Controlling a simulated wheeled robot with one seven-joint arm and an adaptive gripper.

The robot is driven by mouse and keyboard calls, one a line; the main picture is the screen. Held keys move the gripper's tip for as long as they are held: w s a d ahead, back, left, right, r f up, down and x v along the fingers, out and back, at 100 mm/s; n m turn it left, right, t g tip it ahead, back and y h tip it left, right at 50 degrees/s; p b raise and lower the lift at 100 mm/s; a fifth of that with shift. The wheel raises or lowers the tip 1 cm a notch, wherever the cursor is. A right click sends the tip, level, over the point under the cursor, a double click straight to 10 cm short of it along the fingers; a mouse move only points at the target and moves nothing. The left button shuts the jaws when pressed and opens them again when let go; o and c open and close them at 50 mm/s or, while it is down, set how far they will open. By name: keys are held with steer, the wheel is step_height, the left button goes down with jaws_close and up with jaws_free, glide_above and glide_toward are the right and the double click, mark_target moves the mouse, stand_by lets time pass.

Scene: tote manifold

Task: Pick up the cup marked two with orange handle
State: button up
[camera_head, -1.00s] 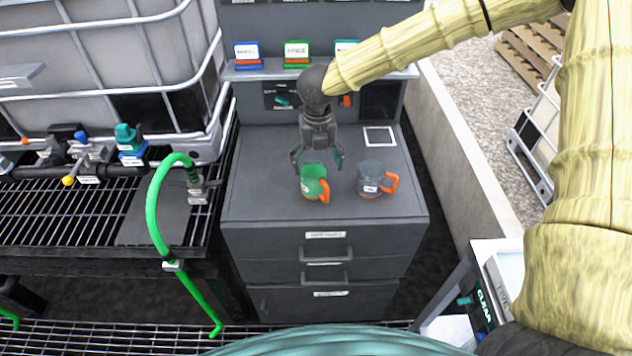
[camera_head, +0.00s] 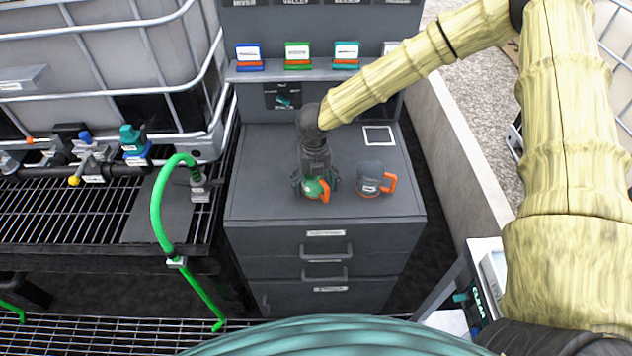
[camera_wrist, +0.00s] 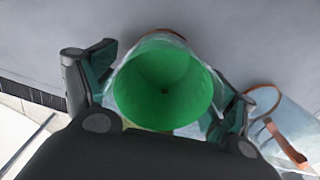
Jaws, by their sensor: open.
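A green cup with an orange handle (camera_head: 316,188) stands upright on the grey cabinet top. A dark grey cup with an orange handle (camera_head: 369,180) stands just to its right; its label is too small to read. My gripper (camera_head: 316,186) is lowered over the green cup, with its open fingers on either side of it. In the wrist view the green cup (camera_wrist: 163,85) shows its open mouth between the two finger pads, with small gaps visible. The grey cup (camera_wrist: 290,125) lies outside the right finger. No number is readable on either cup.
The cabinet top (camera_head: 265,160) is clear at left, with a white-framed square (camera_head: 379,136) at back right. A shelf (camera_head: 305,73) with labelled blocks stands behind. A green hose (camera_head: 156,205) and a caged tank (camera_head: 100,60) are at left.

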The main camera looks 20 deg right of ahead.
steer(key=c, duration=1)
steer(key=shift+r, duration=0.1)
steer(key=shift+c, duration=0.2)
